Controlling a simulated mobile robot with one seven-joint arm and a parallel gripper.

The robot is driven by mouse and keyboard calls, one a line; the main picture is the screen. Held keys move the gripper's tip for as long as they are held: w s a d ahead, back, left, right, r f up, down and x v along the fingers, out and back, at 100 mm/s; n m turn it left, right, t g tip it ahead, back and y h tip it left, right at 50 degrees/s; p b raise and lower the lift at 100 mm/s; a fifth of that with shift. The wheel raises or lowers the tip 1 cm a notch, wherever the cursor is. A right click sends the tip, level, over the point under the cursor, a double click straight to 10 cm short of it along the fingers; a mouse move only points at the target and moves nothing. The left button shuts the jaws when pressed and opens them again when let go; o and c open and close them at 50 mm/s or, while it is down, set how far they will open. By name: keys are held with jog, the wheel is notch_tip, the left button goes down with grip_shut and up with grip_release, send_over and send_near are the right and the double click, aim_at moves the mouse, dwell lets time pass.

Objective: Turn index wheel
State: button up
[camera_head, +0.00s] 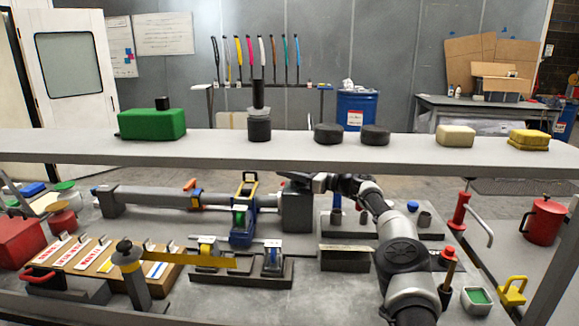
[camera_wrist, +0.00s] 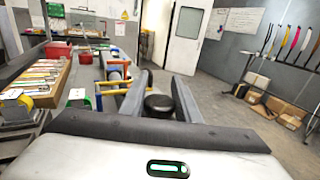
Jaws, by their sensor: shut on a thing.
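My gripper (camera_head: 290,177) reaches left from my arm, just under the shelf edge and over the grey block at the end of a long horizontal tube. In the wrist view my gripper (camera_wrist: 160,82) has its two grey fingers on either side of a dark round wheel (camera_wrist: 159,104), which I take to be the index wheel. The fingers are shut on it. Its top shows between them; its lower part is hidden by my gripper body. In the head view the wheel cannot be made out.
A grey shelf (camera_head: 220,148) crosses just above my gripper, holding a green block (camera_head: 152,124) and black discs. Red canister (camera_head: 543,220) stands right.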

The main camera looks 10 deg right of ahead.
jog(key=shift+f, duration=0.2)
dwell(0.3)
jog(key=o, duration=1)
jog(key=shift+r, duration=0.1)
jog(key=shift+s+d, duration=0.15)
jog(key=shift+d, duration=0.2)
jog(key=v, duration=1.6)
jog(key=shift+s+d, duration=0.25)
jog(key=shift+o, duration=0.2)
